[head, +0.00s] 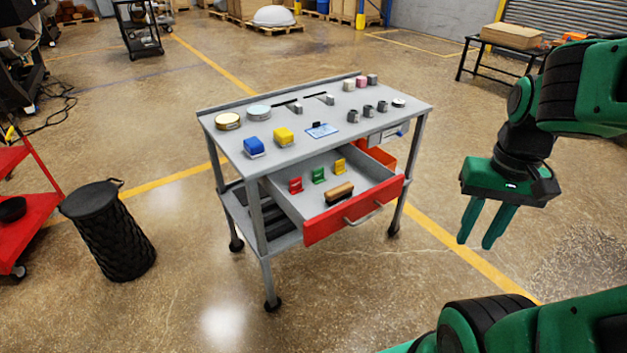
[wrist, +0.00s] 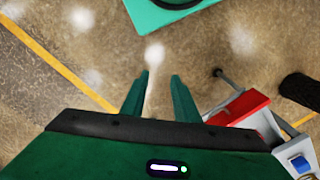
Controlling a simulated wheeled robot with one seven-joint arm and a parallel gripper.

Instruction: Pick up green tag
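A small green tag (head: 318,176) stands in the open drawer (head: 372,196) of the grey cart, between a red tag (head: 296,185) and a yellow tag (head: 339,166). My gripper (head: 474,242) hangs in the air to the right of the cart, pointing down. Its two green fingers are apart with nothing between them. In the wrist view the fingers (wrist: 158,85) are over bare floor, and the red drawer front (wrist: 240,106) shows at the right. The green tag cannot be made out in the wrist view.
A brown-topped brush-like block (head: 340,190) lies in the drawer. The cart top (head: 330,107) above carries blue and yellow blocks, round tins and small cylinders. A black bin (head: 108,230) stands at left. The floor between my gripper and the cart is clear.

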